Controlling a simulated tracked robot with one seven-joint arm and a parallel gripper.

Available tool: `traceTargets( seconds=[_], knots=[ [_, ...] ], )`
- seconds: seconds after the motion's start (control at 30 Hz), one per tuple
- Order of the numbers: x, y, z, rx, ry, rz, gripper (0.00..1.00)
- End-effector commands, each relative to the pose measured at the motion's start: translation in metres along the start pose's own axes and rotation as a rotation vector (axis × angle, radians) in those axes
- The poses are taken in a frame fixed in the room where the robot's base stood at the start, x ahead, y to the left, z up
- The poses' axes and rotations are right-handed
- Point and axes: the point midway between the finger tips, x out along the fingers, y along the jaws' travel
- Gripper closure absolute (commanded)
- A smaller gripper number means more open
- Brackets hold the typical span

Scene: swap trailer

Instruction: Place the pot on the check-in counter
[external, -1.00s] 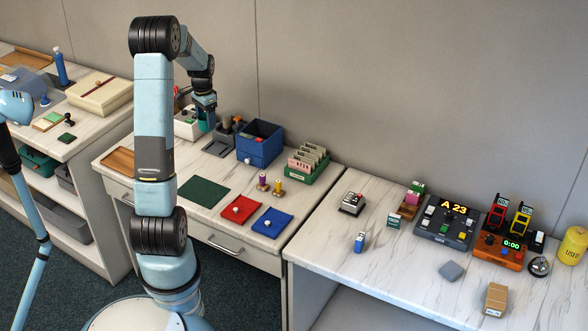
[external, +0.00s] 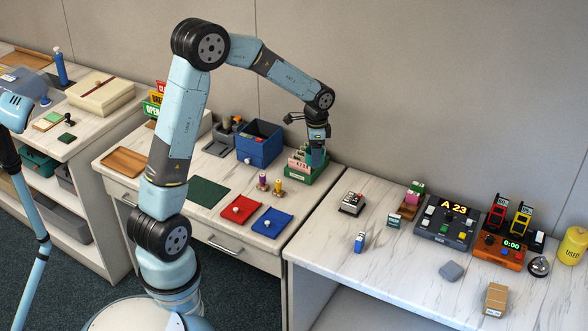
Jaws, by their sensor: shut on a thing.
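My gripper (external: 317,151) points down over the back right of the middle counter, in front of or above the green card box (external: 304,174). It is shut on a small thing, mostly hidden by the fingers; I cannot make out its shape. I cannot pick out the pot for certain elsewhere. The right-hand marble-topped counter (external: 400,285), which looks like the check-in counter, carries a display console reading A 23 (external: 445,221). My gripper is to the left of this counter.
A blue bin (external: 259,143) stands left of my gripper. On the right counter are a small white-and-black device (external: 352,203), an orange timer unit (external: 498,250), a bell (external: 539,265), a yellow can (external: 573,246) and a cardboard box (external: 495,299).

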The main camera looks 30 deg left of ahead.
Motion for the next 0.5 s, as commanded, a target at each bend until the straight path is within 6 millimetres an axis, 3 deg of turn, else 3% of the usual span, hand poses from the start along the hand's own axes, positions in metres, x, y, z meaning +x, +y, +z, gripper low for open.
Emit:
traceTargets(
  seconds=[0.03, 0.2, 0.5],
  knots=[
    [0.000, 0.020, -0.015, 0.040, 0.000, -0.001, 0.64],
    [-0.001, 0.085, -0.052, 0.152, 0.000, -0.003, 0.64],
    [-0.001, 0.208, -0.097, 0.352, 0.001, -0.009, 0.64]
  ],
)
